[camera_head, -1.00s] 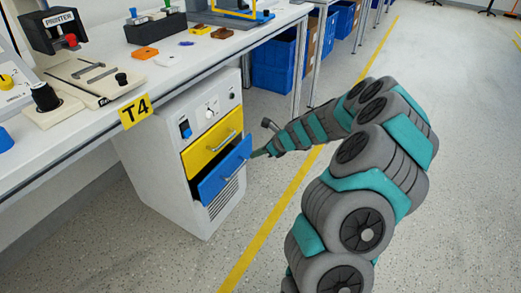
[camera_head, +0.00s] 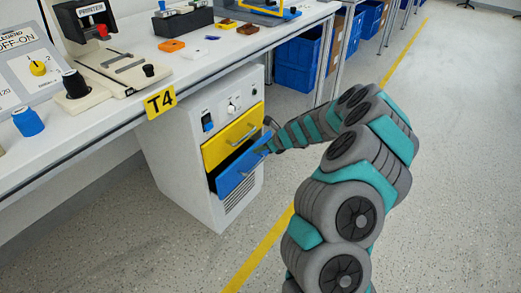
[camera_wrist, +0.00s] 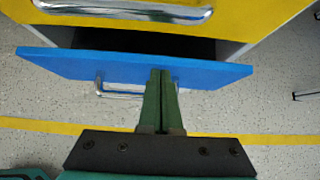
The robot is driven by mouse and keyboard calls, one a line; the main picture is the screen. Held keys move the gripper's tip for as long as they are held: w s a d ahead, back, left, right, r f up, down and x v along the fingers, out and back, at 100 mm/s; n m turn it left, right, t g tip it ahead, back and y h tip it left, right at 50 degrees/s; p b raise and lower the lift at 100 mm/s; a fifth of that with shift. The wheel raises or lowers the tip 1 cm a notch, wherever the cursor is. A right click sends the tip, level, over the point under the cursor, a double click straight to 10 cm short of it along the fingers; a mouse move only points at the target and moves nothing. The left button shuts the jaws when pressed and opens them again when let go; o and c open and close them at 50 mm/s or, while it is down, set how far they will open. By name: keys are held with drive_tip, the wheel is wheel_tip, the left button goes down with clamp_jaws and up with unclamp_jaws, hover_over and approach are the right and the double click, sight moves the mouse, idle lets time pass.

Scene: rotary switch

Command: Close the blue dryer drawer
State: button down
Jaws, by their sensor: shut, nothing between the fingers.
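The blue drawer (camera_head: 240,168) is the lower drawer of a white dryer cabinet (camera_head: 168,160) under the table, and it stands partly open. In the wrist view the blue drawer front (camera_wrist: 100,66) shows from above, with the dark opening behind it and its metal handle (camera_wrist: 108,90) on its near face. My gripper (camera_wrist: 161,72) is shut and empty, its green fingertips at the drawer front, right of the handle's left end. I cannot tell whether they touch it. In the head view my gripper (camera_head: 268,146) is at the drawer's right side, its tips partly hard to see.
The yellow drawer (camera_head: 233,137) above is shut, and its handle (camera_wrist: 130,8) hangs over the blue one. The white table (camera_head: 100,125) with a T4 label (camera_head: 160,102) covers the cabinet. Blue bins (camera_head: 296,62) stand behind. The floor at right is free.

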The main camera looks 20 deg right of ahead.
sight(252, 148)
drive_tip(key=w+a, duration=0.1)
drive_tip(key=w+a+p, duration=0.1)
drive_tip(key=w, duration=0.1)
drive_tip(key=shift+w+a, duration=0.25)
drive_tip(key=shift+w+a+r, duration=0.1)
drive_tip(key=shift+w, duration=0.1)
drive_tip(key=shift+s+d+r+p, duration=0.1)
drive_tip(key=shift+s+d+p, duration=0.25)
drive_tip(key=shift+s, duration=0.15)
drive_tip(key=s+d+f+v, duration=0.1)
drive_tip(key=v, duration=1.1)
drive_tip(key=shift+s+f, duration=0.25)
drive_tip(key=shift+f, duration=0.15)
